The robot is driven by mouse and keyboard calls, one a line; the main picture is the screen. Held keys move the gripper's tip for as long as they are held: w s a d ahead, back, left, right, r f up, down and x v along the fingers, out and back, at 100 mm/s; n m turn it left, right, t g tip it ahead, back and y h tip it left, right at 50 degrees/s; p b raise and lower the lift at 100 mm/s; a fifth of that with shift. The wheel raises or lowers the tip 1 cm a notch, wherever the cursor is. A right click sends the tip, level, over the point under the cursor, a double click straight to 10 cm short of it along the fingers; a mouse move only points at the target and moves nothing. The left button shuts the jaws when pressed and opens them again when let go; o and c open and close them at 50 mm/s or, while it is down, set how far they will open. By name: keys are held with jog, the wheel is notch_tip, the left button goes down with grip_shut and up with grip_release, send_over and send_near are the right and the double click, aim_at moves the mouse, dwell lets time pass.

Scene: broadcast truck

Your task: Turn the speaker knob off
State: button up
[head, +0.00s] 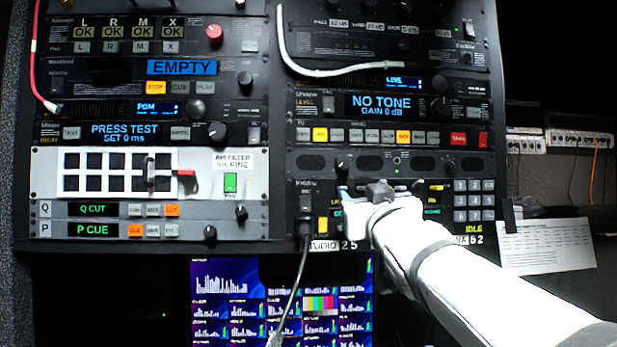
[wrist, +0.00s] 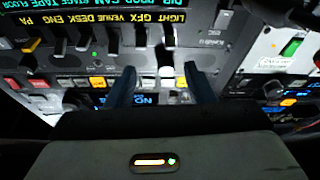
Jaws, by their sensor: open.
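My gripper (head: 362,190) is in front of the panel just below that row, a little right of and below the knob. In the wrist view my gripper (wrist: 161,88) is open, with its two dark blue fingers apart. Dark levers and a white piece (wrist: 166,74) show between and beyond the fingers. I cannot tell which control the fingers straddle, or the knob's setting.
The intercom panel with a keypad (head: 474,200) and upside-down labels in the wrist view lies close to my gripper. A black cable (head: 297,285) hangs at its left. A monitor (head: 280,300) stands below.

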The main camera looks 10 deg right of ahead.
aim_at(345, 165)
jog(key=shift+n+t+y, duration=0.4)
jog(key=shift+t+y, duration=0.1)
jog(key=shift+y, duration=0.1)
jog(key=w+r, duration=0.2)
jog(key=w+a+r+p, duration=0.1)
jog(key=w, duration=0.1)
jog(key=w+r+p, duration=0.1)
jog(key=w+r, duration=0.1)
jog(key=w, duration=0.1)
jog(key=shift+a+r, duration=0.15)
jog(key=shift+r, duration=0.15)
jog(key=shift+s, duration=0.1)
jog(key=shift+c, duration=0.6)
jog(key=c, duration=0.9)
jog(key=shift+r+n+p, duration=0.2)
jog(key=shift+n+p, duration=0.3)
jog(key=shift+p, duration=0.1)
jog(key=shift+f+y, duration=0.1)
jog(key=shift+y, duration=0.3)
